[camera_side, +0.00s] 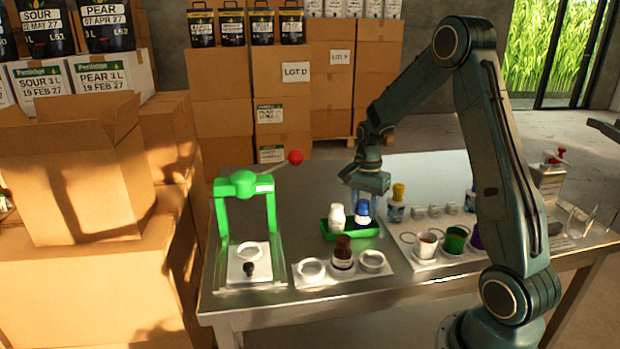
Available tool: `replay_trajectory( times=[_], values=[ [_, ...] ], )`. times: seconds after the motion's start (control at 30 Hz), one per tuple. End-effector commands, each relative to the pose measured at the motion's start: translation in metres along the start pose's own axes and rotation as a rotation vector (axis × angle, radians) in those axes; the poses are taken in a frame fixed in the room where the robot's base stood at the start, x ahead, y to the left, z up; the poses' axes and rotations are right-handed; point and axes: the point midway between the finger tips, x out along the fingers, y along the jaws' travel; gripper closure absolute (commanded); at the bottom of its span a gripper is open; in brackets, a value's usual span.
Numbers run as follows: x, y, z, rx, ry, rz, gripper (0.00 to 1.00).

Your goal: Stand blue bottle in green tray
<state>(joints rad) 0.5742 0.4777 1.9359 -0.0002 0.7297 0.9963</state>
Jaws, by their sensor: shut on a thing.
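The green tray (372,232) sits on the metal table. A white bottle (337,217) stands upright in its left part. The blue bottle (363,216), with a blue cap, is upright at the tray's right part. I cannot tell whether its base touches the tray floor, as the tray's front wall hides it. My gripper (362,202) points down from above and is shut on the blue bottle near its cap.
A green press (243,184) with a red-knobbed lever stands left. A white holder with a brown bottle (343,252) is in front of the tray. A yellow-capped bottle (396,204) and a holder with coloured cups (427,246) are right. Bare table lies behind the tray.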

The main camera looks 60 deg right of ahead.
Motion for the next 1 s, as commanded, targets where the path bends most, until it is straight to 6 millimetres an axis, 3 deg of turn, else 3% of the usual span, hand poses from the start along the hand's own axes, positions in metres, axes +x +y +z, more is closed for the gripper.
replay_trajectory(
  times=[0.47,0.5,0.6,1.0],
  values=[
    [0.0052,-0.0003,-0.0002,0.0,0.001,-0.002,0.93],
    [0.0055,-0.0003,-0.0002,0.0,0.001,-0.001,0.59],
    [0.0054,-0.0003,-0.0002,0.0,0.001,-0.001,0.41],
    [0.0026,-0.0004,-0.0003,0.0,0.002,-0.002,0.41]
  ],
)
